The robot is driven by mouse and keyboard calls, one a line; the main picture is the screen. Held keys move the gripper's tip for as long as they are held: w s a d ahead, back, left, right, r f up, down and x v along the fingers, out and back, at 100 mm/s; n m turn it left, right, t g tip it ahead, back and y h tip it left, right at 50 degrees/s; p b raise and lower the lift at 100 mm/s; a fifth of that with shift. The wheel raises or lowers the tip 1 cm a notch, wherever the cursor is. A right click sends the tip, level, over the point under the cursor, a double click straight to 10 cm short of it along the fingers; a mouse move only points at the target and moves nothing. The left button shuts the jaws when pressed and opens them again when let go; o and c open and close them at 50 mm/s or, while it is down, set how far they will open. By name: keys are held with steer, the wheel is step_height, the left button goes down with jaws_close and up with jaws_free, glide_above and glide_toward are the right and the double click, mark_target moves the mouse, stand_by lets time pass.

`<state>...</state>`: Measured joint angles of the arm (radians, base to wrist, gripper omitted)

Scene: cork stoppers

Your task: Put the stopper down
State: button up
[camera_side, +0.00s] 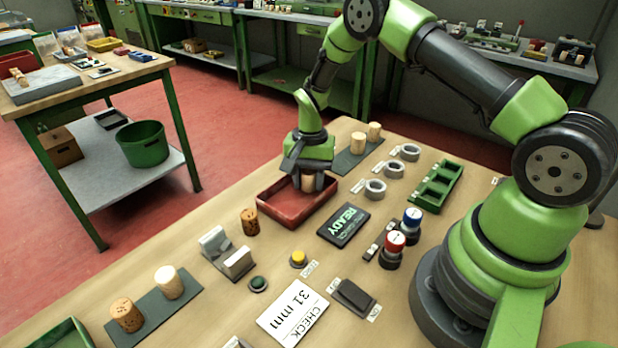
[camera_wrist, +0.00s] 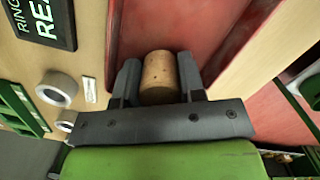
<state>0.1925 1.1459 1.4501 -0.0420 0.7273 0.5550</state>
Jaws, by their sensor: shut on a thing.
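My gripper (camera_side: 308,184) is shut on a cork stopper (camera_side: 308,183) at the red tray (camera_side: 273,210). In the wrist view the stopper (camera_wrist: 160,75) sits between the two dark fingers, with the red tray (camera_wrist: 210,25) behind it. The stopper is over the tray's far right part in the side view. I cannot tell whether its lower end touches the tray floor. No other stopper shows in the tray.
Another cork (camera_side: 249,221) stands by a grey V-shaped gauge (camera_side: 228,252). Two stoppers stand on a dark mat (camera_side: 152,312) at front left, two more on a mat (camera_side: 347,163) at the back. A READY display (camera_side: 343,225) and grey rings (camera_side: 375,189) lie right of the tray.

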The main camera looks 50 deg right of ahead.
steer(key=shift+f, duration=0.1)
steer(key=o, duration=0.7)
steer(key=r, duration=0.8)
steer(key=d+r, duration=0.1)
steer(key=r, duration=0.3)
steer(key=shift+w+d+r, duration=0.1)
steer(key=shift+w, duration=0.25)
steer(key=s+a+r+n+t, duration=0.2)
steer(key=s+a+r, duration=0.15)
steer(key=r, duration=0.45)
steer(key=s+a+r+n+t, duration=0.2)
steer(key=s+r, duration=0.3)
steer(key=r, duration=0.3)
steer(key=s+a+n+t, duration=0.1)
steer(key=s, duration=0.3)
steer(key=s+a+r+n+t, duration=0.1)
steer(key=s, duration=0.4)
steer(key=s+a+r+n+t, duration=0.1)
steer(key=s+n, duration=0.1)
steer(key=s, duration=0.2)
steer(key=shift+s+a+r+t+y, duration=0.1)
steer(key=shift+s+a+t+y, duration=0.05)
steer(key=shift+a+t+y, duration=0.25)
